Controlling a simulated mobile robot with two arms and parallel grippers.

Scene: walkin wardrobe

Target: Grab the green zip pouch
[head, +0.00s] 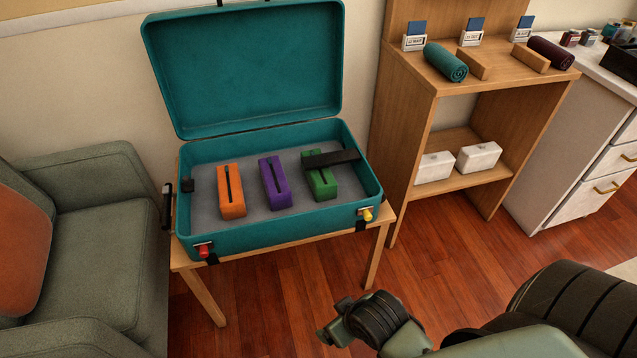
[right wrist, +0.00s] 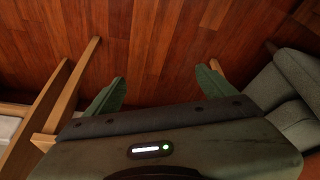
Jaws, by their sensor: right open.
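The green zip pouch (head: 319,181) stands in the open teal suitcase (head: 268,238), on the right side of its grey-lined base. A black bar-like item (head: 331,159) lies across the top of the pouch. A purple pouch (head: 274,184) and an orange pouch (head: 231,192) stand to its left, apart from it. My right gripper (right wrist: 161,82) shows in the right wrist view with its two green fingers spread and nothing between them, over the wood floor. My right arm comes in at the lower right of the head view, short of the suitcase. My left gripper is out of view.
The suitcase rests on a wooden stand (head: 376,258), its lid (head: 250,70) raised at the back. A grey-green armchair (head: 95,230) is close on the left. A wooden shelf unit (head: 405,125) stands on the right. Wood floor (head: 450,255) is clear in front of the shelf.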

